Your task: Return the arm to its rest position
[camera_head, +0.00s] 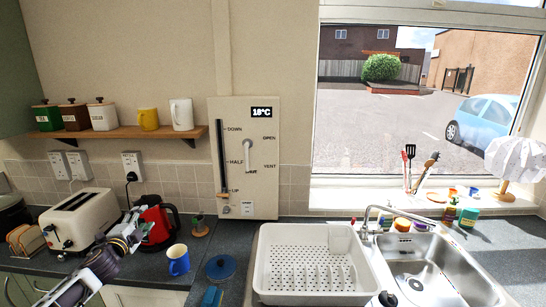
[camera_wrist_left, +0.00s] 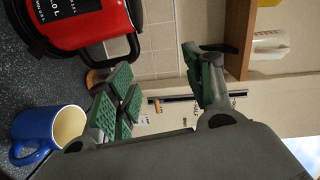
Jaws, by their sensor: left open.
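My left arm (camera_head: 95,270) comes in from the lower left in the head view. My left gripper (camera_head: 137,218) is in front of the red kettle (camera_head: 157,224), between the toaster and the blue mug. In the left wrist view the two green-padded fingers of the gripper (camera_wrist_left: 160,88) stand apart with nothing between them. The kettle (camera_wrist_left: 85,20) shows there at the upper left, and the blue mug (camera_wrist_left: 36,136) at the lower left, both apart from the fingers. My right gripper is not in view.
A cream toaster (camera_head: 80,217) stands left of the gripper. The blue mug (camera_head: 178,261), a blue round lid (camera_head: 221,268) and a white dish rack (camera_head: 312,262) lie to the right. A wooden shelf (camera_head: 120,133) with canisters and mugs hangs above. A wall panel (camera_head: 265,190) stands behind.

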